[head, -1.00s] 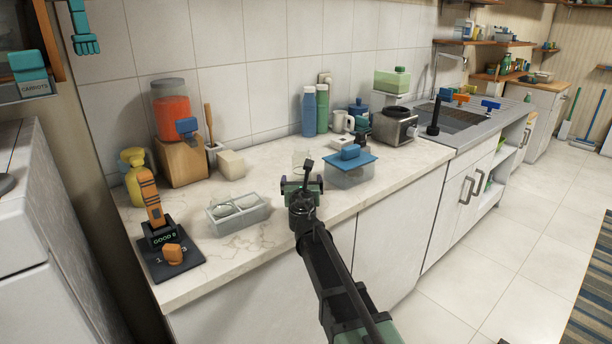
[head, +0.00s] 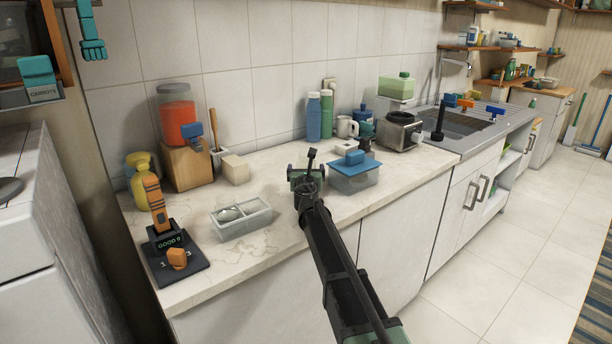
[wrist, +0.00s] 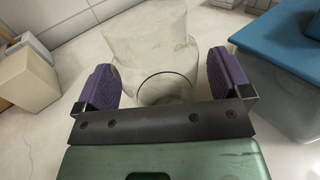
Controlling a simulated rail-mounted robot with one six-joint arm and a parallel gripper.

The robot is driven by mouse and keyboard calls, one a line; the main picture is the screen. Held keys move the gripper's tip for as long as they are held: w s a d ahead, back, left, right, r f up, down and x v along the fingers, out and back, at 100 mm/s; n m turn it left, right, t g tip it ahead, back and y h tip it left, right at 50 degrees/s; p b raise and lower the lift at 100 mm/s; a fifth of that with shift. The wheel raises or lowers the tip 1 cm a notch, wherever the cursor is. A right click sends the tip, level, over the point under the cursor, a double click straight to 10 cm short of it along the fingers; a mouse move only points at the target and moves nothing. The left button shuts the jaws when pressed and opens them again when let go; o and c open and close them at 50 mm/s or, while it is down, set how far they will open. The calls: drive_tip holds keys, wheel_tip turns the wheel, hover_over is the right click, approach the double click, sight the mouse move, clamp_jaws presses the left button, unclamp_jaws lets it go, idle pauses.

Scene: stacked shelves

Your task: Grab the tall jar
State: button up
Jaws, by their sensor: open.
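A clear glass jar (wrist: 150,45) stands in the wrist view, see-through with a round rim or base ring showing. I take it for the tall jar. My gripper (wrist: 162,76) is open, with one purple finger pad on each side of the jar's near part and a gap visible at the sides. The jar's lower near part is hidden by the gripper body. In the head view my gripper (head: 306,178) is over the counter, left of the blue-lidded container, and the jar cannot be made out behind it.
The blue-lidded clear box (head: 354,175) stands close on the right. A grey divided tray (head: 241,218) is to the left. A pale block (head: 235,170) and a wooden block with a red-filled jar (head: 177,118) are at the back left. Bottles (head: 313,116) stand by the wall.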

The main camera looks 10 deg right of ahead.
drive_tip(key=c, duration=1.1)
wheel_tip(320, 180, up, 20)
drive_tip(key=p, duration=2)
